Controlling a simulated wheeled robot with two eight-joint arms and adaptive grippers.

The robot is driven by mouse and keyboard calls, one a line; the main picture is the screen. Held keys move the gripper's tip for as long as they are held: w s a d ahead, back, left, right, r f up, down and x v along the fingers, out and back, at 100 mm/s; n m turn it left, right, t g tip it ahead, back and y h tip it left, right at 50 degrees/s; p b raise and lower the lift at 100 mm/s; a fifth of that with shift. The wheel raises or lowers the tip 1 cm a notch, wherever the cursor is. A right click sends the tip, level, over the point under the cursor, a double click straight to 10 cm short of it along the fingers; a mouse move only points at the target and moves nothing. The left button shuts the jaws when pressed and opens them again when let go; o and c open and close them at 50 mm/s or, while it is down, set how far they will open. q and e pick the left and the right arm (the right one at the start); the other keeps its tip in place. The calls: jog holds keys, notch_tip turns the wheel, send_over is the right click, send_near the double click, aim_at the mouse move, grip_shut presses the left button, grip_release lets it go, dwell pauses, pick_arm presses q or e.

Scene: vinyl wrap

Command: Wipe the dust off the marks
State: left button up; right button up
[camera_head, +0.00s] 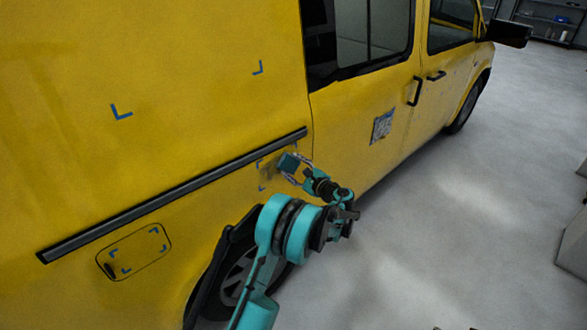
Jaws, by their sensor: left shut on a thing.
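The side of a yellow van (205,105) fills the left and middle of the head view. A greyish dust patch (267,174) lies on the lower panel, with small blue corner marks at its edges. More blue corner marks (121,112) show on the upper panel and on the fuel flap (134,251). My right gripper is not in view.
A dark trim strip (175,195) runs just above the dust patch. A rear wheel (238,275) is below it. A blue and white patch (382,126) is on the door, near door handles (416,91). Grey floor (465,215) is open on the right.

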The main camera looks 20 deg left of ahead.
aim_at(283, 166)
pick_arm(q)
jog(key=shift+s+a+b, duration=0.15)
jog(key=shift+s+a, duration=0.6)
jog(key=shift+s, duration=1.1)
jog(key=shift+s+a+b, duration=0.1)
jog(key=shift+s+a, duration=0.7)
jog(key=shift+s, duration=1.05)
jog(key=shift+s+a+b, duration=0.15)
jog(key=shift+s+a, duration=0.6)
jog(key=shift+s, duration=1.1)
jog(key=shift+r+p, duration=0.55)
jog(key=shift+r, duration=0.3)
jog(key=shift+w+d+b, duration=0.1)
jog(key=shift+w+d, duration=0.45)
jog(key=shift+w, duration=0.7)
jog(key=shift+w+d+b, duration=0.15)
jog(key=shift+w+d, duration=0.35)
jog(key=shift+w, duration=0.75)
jog(key=shift+w+d+b, duration=0.1)
jog(key=shift+w+d, duration=0.45)
jog(key=shift+w, duration=0.7)
jog(key=shift+w+d, duration=0.35)
jog(key=shift+w, duration=0.6)
jog(key=shift+w+d, duration=0.3)
jog(key=shift+w, duration=0.6)
